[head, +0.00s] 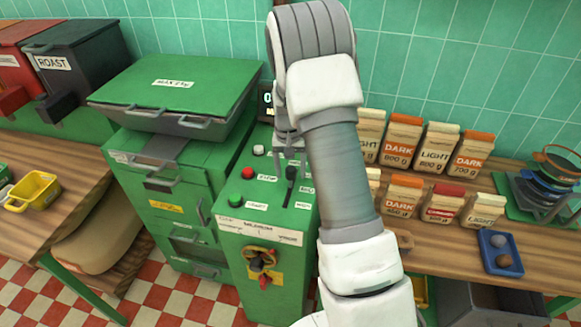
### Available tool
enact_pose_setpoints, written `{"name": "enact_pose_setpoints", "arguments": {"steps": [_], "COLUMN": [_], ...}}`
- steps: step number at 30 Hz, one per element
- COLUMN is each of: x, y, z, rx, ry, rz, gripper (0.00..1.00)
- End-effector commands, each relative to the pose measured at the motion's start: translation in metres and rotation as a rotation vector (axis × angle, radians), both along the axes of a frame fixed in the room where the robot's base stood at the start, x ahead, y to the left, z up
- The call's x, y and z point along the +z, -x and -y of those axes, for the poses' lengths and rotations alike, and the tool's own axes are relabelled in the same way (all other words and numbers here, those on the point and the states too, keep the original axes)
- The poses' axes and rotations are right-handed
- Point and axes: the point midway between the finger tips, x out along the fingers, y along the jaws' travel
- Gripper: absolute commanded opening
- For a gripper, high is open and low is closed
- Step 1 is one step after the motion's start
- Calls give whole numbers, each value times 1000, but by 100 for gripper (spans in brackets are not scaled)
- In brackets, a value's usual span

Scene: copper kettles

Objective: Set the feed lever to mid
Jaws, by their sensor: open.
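The feed lever (291,173) has a dark knob and stands in a slot on the top of the green control cabinet (262,215). The knob is near the far end of the slot, with the dark slot running toward the near edge. Small labels (303,205) lie beside the slot, too small to read surely. My gripper (290,160) is open, pointing down just above and behind the lever knob. Its fingers look close to the knob; I cannot tell whether they touch it or straddle it. My arm hides the cabinet's right side.
White (258,150), red (247,172) and green (236,200) buttons sit left of the lever. A red-handled valve (263,265) is on the cabinet front. A green lidded machine (180,90) stands left. Coffee bags (436,147) and a blue tray (499,240) occupy the right bench.

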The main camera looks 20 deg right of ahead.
Motion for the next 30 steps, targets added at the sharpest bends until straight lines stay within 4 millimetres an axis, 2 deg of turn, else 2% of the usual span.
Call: {"name": "enact_pose_setpoints", "arguments": {"steps": [4, 7, 21, 25, 30], "x": [8, 23, 135, 157, 172], "y": [-1, -2, -3, -3, -3], "z": [0, -1, -5, -6, -6], "rx": [0, 1, 0, 0, 0], "ry": [0, 0, 0, 0, 1], "rz": [3, 5, 5, 3, 2], "gripper": [71, 71, 71, 71, 71]}}
